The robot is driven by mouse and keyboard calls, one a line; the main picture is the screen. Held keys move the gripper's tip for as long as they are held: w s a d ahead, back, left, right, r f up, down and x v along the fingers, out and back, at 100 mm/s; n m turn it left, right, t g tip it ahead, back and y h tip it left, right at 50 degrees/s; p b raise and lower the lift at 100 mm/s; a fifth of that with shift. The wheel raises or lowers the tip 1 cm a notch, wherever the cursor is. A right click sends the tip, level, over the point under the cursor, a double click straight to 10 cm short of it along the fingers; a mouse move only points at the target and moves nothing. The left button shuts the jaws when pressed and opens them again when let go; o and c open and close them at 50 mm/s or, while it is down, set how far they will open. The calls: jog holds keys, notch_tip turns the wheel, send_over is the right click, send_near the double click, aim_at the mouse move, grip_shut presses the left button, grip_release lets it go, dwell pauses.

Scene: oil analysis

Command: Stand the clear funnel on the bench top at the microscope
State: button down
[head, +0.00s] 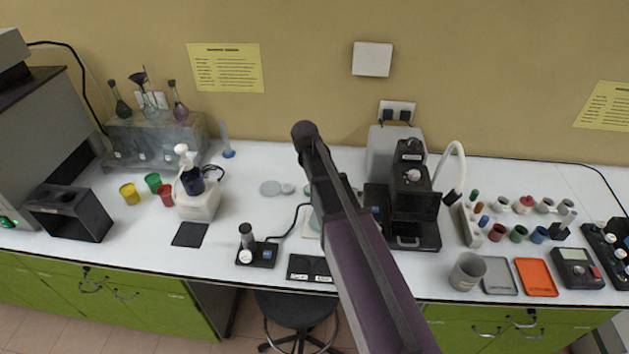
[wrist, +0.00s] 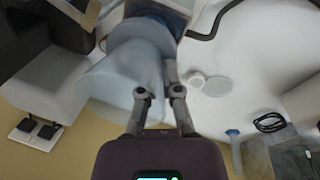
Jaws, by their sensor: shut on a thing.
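The clear funnel (wrist: 112,88) shows in the wrist view as a pale, bluish, see-through cone left of and behind my fingers. My gripper (wrist: 160,85) is shut on it near its right edge; the exact contact is partly hidden by the fingers. I cannot tell whether the funnel touches the bench top. In the head view my arm covers most of this spot, and only a pale sliver shows at the arm's left side. The black microscope (head: 410,190) stands on the bench just right of my arm. The white bench top (head: 345,168) runs along the wall.
Pale discs (head: 270,188) lie left of my arm and also show in the wrist view (wrist: 217,86). A small black device (head: 257,254) and a dark flat box (head: 311,269) sit near the front edge. A grey beaker (head: 467,271) and trays stand at right.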

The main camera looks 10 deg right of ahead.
notch_tip(320, 180, up, 2)
jog(key=shift+r+p, duration=0.1)
jog(key=shift+p, duration=0.65)
jog(key=s+d+r+p, duration=0.1)
jog(key=s+d, duration=0.1)
jog(key=s, duration=1.4)
jog(key=shift+w+f, duration=0.1)
jog(key=w+a+f+n+b, duration=0.2)
jog(key=a+f+n+b, duration=0.2)
jog(key=f+n+b, duration=0.1)
jog(key=w+a+f+n+t+y+b, duration=0.1)
jog(key=w+a+f+n+b, duration=0.1)
jog(key=a+f+n+b, duration=0.3)
jog(key=w+a+f+n+y+b, duration=0.1)
jog(key=w+a+f+n+b, duration=0.1)
jog(key=a+f+n+b, duration=0.2)
jog(key=shift+w+a+f+n+t+b, duration=0.2)
jog(key=shift+a+f+b, duration=0.1)
jog(key=shift+f+b, duration=0.1)
jog(key=shift+w+a+f+n+t+b, duration=0.1)
jog(key=shift+a+f+n+b, duration=0.15)
jog(key=shift+f+b, duration=0.1)
jog(key=shift+w+a+f+n+b, duration=0.1)
jog(key=shift+a+f+n+b, duration=0.2)
jog(key=shift+a+n, duration=0.2)
jog(key=shift+w, duration=0.1)
